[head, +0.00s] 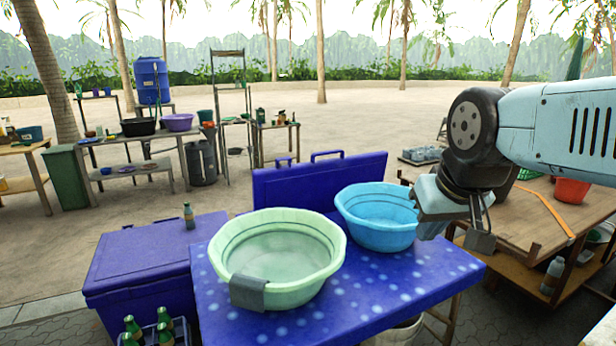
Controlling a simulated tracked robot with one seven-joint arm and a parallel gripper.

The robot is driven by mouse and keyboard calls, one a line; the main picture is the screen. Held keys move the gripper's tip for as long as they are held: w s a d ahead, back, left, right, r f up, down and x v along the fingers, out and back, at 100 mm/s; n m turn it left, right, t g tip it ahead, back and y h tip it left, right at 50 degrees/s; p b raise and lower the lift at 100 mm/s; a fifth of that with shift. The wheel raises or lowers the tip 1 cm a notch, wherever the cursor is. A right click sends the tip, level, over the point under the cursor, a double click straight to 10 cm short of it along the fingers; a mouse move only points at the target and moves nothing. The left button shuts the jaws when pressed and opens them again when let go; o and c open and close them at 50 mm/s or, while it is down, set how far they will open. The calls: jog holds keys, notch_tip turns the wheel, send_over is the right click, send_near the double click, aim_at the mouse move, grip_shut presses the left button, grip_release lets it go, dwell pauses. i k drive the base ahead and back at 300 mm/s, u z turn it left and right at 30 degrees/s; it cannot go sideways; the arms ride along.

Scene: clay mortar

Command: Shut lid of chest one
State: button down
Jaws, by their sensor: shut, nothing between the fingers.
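A blue chest lid (290,186) stands raised behind the table, with handles along its top edge. The body of its chest is hidden behind the table and the basins. A second blue chest (145,262) is at the left with its lid down and a small bottle (189,215) standing on it. I see no number on either chest, so I cannot tell which is chest one. My gripper (480,241) hangs at the right, beside the light blue basin and to the right of the raised lid, apart from it. It is shut and empty; its fingertips show poorly.
A blue dotted table (400,296) in front holds a pale green basin (279,299) with a grey cloth (247,293) and a light blue basin (381,238). Green bottles (133,328) stand at the lower left. A wooden table (525,215) is at the right. Open sandy ground lies behind.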

aim_at(313, 186)
jog(key=u, duration=0.15)
jog(key=i, duration=0.9)
jog(key=z, duration=0.1)
